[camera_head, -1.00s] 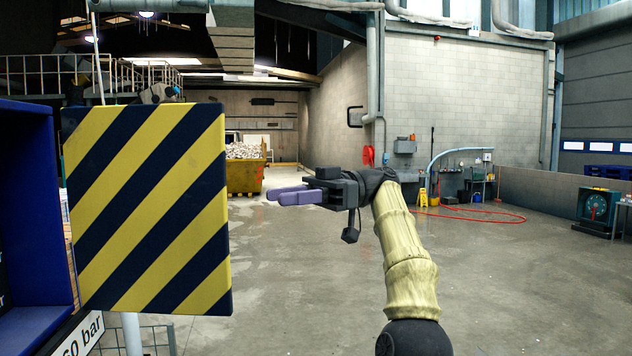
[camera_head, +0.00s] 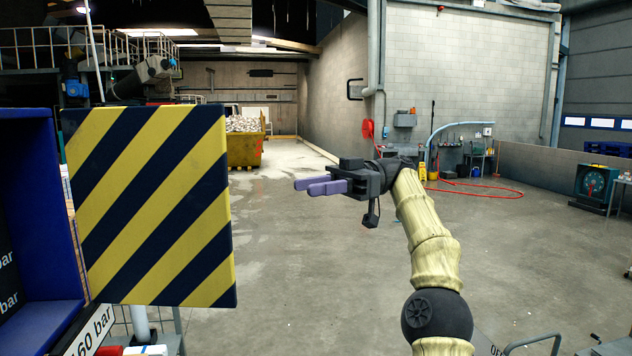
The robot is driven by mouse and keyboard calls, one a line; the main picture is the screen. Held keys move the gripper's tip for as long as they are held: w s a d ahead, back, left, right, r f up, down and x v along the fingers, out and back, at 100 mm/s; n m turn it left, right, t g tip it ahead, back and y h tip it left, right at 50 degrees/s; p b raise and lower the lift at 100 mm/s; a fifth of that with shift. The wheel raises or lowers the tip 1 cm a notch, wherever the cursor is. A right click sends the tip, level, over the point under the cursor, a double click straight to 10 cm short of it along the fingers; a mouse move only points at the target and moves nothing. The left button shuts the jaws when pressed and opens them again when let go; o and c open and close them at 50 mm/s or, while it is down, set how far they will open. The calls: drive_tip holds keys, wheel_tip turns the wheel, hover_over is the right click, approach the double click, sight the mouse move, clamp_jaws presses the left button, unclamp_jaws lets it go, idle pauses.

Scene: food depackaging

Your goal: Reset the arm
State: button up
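My gripper (camera_head: 318,185) is in the middle of the head view, at the end of my arm, which is in a yellowish sleeve. Its two purple fingers point left and stand a little apart, with nothing visible between them. It is in free air, touching nothing that I can see. A small dark part hangs below the gripper body.
A yellow-and-black striped panel (camera_head: 150,205) stands close at left, beside a blue cabinet (camera_head: 35,225). A yellow skip (camera_head: 244,150) with pale rubble is far behind. A red hose (camera_head: 480,188) lies on the floor. The floor (camera_head: 300,270) between panel and arm is clear.

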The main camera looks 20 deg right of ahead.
drive_tip(key=w+a+f+m+t+h+b, duration=0.25)
drive_tip(key=a+f+m, duration=0.35)
drive_tip(key=a+f, duration=0.3)
drive_tip(key=w+a+f+m+t+h+b, duration=0.25)
drive_tip(key=a+f+m, duration=0.25)
drive_tip(key=a+f, duration=0.45)
wheel_tip(320, 180, down, 13)
drive_tip(key=s+m+h+b, duration=0.2)
drive_tip(key=m+h+b, duration=0.1)
drive_tip(key=m, duration=0.1)
drive_tip(key=s+d+f+m+t+h+b, duration=0.1)
drive_tip(key=s+d+f+m+h+b, duration=0.2)
drive_tip(key=f, duration=0.5)
drive_tip(key=s+d+f+m+h+b, duration=0.15)
drive_tip(key=s+d+f, duration=0.25)
drive_tip(key=f, duration=0.4)
drive_tip(key=s+d+f+m+h+b, duration=0.1)
drive_tip(key=s+d+f+h+b, duration=0.1)
drive_tip(key=s+d+f, duration=0.2)
drive_tip(key=s+d+f+t+h+b, duration=0.1)
drive_tip(key=s+d+f+h+b, duration=0.1)
drive_tip(key=s+d+f, duration=0.3)
drive_tip(key=s+f+h, duration=0.1)
drive_tip(key=s+f, duration=0.3)
drive_tip(key=s, duration=0.2)
drive_tip(key=shift+s+d+f+m+t, duration=0.2)
drive_tip(key=shift+d+f+m+t, duration=0.05)
drive_tip(key=shift+f+m+t, duration=0.1)
drive_tip(key=shift+d, duration=0.1)
